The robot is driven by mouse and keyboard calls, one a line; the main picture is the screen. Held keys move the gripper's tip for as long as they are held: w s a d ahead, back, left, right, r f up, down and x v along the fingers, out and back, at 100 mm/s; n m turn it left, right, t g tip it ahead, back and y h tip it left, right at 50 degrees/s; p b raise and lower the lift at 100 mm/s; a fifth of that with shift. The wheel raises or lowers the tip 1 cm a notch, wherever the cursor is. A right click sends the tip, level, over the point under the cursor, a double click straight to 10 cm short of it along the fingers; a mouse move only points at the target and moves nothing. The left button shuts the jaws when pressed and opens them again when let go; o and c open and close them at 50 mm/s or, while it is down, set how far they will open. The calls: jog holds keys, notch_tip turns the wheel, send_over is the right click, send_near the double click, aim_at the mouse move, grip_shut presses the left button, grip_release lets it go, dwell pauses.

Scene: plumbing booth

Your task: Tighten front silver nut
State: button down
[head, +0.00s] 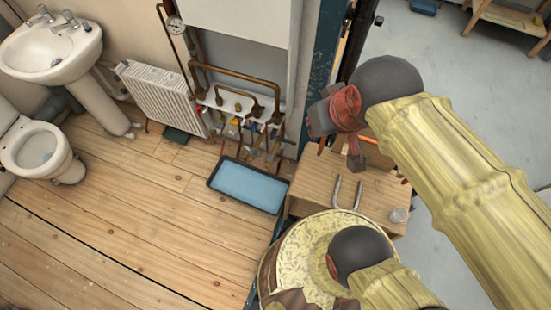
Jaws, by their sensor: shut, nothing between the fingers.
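My gripper (320,117) is dark with reddish parts, at the end of my yellow-sleeved arm, right of centre in the head view. It is shut and empty, above the wooden bench and right of the pipework. Its fingertips are hard to make out. Copper pipes (233,76) with small valves and fittings run along the wall below a white casing. Silver fittings (262,112) sit low on these pipes, but they are too small to tell which is the front silver nut.
A blue tray (246,185) lies on the floor under the pipes. A radiator (160,95), sink (50,48) and toilet (38,148) stand left. The left floor is clear.

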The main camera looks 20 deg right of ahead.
jog(key=w+a+f+n+g+b, duration=0.1)
jog(key=w+f+g, duration=0.1)
jog(key=f, duration=0.3)
jog(key=w+a+f+g+b, duration=0.1)
jog(key=f+g, duration=0.1)
jog(key=f, duration=0.4)
jog(key=m+h+b, duration=0.4)
jog(key=m+b, duration=0.1)
jog(key=m, duration=0.4)
send_near(276, 158)
jog(key=b+x, duration=0.2)
jog(key=x, duration=0.1)
jog(key=b+x, duration=0.1)
jog(key=x, duration=0.1)
jog(key=shift+w+f+b, duration=0.15)
jog(key=shift+w+b, duration=0.15)
jog(key=shift+s+d+f, duration=0.2)
jog(key=shift+d+f, duration=0.05)
jog(key=shift+f, duration=0.2)
